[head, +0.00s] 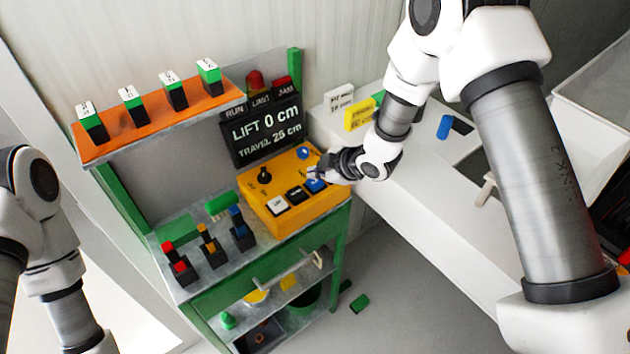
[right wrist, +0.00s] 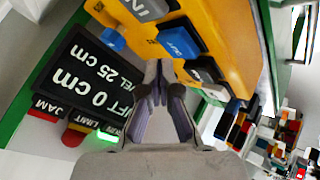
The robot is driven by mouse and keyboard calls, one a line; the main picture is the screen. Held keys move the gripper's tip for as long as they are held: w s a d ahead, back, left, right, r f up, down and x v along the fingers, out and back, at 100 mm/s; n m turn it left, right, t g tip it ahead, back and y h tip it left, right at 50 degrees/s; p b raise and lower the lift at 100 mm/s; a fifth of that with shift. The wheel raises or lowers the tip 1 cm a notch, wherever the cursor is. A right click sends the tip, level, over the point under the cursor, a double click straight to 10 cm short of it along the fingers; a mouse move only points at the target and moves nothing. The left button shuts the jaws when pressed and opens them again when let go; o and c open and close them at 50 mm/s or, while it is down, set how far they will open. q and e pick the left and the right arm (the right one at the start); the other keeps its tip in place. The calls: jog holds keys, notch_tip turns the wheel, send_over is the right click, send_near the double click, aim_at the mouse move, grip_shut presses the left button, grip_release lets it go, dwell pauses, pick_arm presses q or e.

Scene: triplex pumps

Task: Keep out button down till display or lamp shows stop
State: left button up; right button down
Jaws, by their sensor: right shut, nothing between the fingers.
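The yellow control box (head: 253,187) stands on the green bench. A blue button (head: 315,186) is at its right front. In the right wrist view, the blue button (right wrist: 180,42) carries lettering that looks like OUT. My right gripper (head: 318,173) is shut and empty, with its tips close to the blue button; whether they touch it I cannot tell. The black display (head: 262,133) behind the box reads LIFT 0 cm, TRAVEL 25 cm. The green lamp (right wrist: 108,137) by RUN glows; the red lamp (right wrist: 73,137) by LIMIT looks unlit. My left gripper is out of view.
White and black buttons, a black knob (head: 264,175) and a round blue part (head: 302,152) share the box. Several small coloured switches stand on the bench to the left. An orange shelf (head: 155,118) with several labelled blocks hangs behind. A white counter (head: 440,215) lies right.

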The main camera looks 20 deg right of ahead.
aim_at(317, 183)
jog(key=shift+f, duration=0.45)
jog(key=shift+f+b, duration=0.5)
jog(key=shift+b, duration=0.2)
dwell(4.8)
jog(key=shift+r+p, duration=0.75)
jog(key=shift+r, duration=0.25)
notch_tip(317, 183, up, 5)
jog(key=p, duration=0.4)
jog(key=shift+f, duration=0.15)
